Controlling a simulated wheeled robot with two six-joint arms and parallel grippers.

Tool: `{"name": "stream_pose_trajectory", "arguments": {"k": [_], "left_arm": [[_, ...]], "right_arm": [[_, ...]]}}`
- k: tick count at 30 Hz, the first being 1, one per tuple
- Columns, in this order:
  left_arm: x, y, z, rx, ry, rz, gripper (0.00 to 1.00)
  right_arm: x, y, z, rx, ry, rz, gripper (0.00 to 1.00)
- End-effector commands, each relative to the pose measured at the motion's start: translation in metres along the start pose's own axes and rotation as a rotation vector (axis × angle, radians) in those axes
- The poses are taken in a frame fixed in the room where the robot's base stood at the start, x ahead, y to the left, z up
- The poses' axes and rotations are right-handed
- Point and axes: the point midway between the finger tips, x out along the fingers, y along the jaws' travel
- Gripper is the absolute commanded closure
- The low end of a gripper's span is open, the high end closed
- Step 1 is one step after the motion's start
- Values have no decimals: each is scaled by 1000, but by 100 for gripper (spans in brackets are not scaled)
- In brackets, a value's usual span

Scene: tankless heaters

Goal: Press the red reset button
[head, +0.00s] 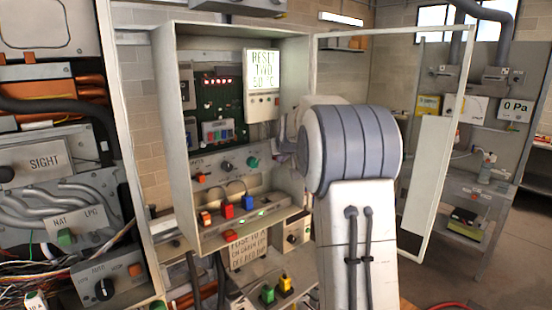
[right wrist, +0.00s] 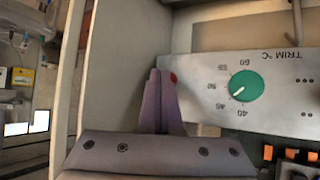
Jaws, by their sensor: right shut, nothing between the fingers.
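A small round red button (right wrist: 173,78) shows in the right wrist view at the tips of my right gripper (right wrist: 160,74), partly hidden by the fingers. The fingers are shut with nothing between them, and their tips look very near the button; I cannot tell if they touch it. In the head view my right gripper (head: 283,150) reaches into the open cabinet (head: 173,120) at its right side, mostly hidden by my own arm, and the button is not visible there. My left gripper is not in view.
A panel with a green dial (right wrist: 246,86) lies beside the fingers. The cabinet door (head: 437,170) stands open at right. A display (head: 263,72) reads "RESET", with blurred text below. A red block (head: 226,210) and a blue block (head: 248,203) sit on the lower ledge.

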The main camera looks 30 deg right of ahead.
Motion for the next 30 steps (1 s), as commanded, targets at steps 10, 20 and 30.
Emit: {"name": "stream_pose_trajectory", "arguments": {"k": [10, 20, 30], "left_arm": [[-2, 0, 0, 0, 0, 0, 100], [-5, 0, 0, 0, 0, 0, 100], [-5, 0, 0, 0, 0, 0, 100]], "right_arm": [[2, -2, -2, 0, 0, 0, 100], [4, -4, -4, 0, -1, 0, 100], [5, -4, -4, 0, 0, 0, 100]]}}
